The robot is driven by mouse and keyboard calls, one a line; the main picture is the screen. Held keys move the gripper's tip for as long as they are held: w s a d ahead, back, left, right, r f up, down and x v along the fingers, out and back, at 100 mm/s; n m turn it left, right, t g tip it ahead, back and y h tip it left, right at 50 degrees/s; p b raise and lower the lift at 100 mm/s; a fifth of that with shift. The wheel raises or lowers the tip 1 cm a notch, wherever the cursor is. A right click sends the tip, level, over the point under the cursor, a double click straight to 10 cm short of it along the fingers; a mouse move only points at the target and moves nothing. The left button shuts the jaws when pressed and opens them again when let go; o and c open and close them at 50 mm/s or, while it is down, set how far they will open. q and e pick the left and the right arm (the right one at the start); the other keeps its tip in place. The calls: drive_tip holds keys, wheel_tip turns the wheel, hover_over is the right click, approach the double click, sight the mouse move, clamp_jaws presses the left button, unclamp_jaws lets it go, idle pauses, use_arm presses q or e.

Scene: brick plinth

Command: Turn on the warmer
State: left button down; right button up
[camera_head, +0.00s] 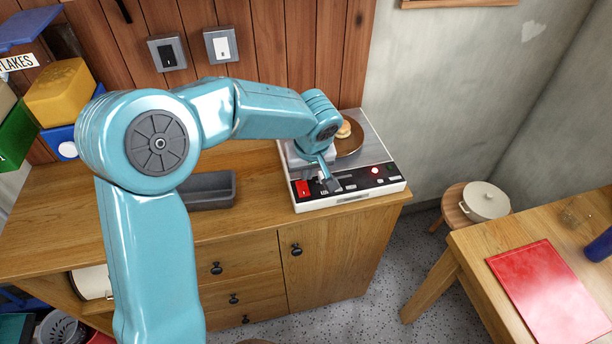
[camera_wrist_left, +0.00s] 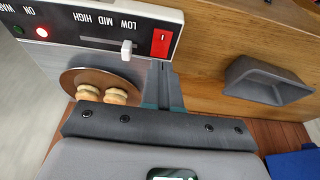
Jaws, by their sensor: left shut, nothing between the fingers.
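The warmer (camera_head: 350,199) is a white box with a dark control panel, standing at the right end of the wooden cabinet. Its panel has a red switch (camera_wrist_left: 161,42), a white slider knob (camera_wrist_left: 127,48) by the LOW label, and a red lamp (camera_wrist_left: 41,32) that glows. A dark green lamp (camera_wrist_left: 17,29) beside it looks unlit. My left gripper (camera_head: 330,184) is shut and empty, over the front panel just right of the red switch in the head view. In the wrist view its fingertips (camera_wrist_left: 160,72) are close to the red switch; contact cannot be told. My right gripper is out of view.
A round brown plate (camera_head: 352,147) with small buns (camera_wrist_left: 102,95) is on the warmer's top. A grey tray (camera_head: 208,191) lies on the cabinet to the left. Two wall switches (camera_head: 221,45) are behind. A table with a red board (camera_head: 548,290) stands at right.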

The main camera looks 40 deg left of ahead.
use_arm(q)
drive_tip(key=v, duration=0.6)
drive_tip(key=shift+s+d+r+b, duration=0.2)
drive_tip(key=shift+s+d+b, duration=0.2)
drive_tip(key=shift+s+d, duration=0.1)
drive_tip(key=shift+d, duration=0.1)
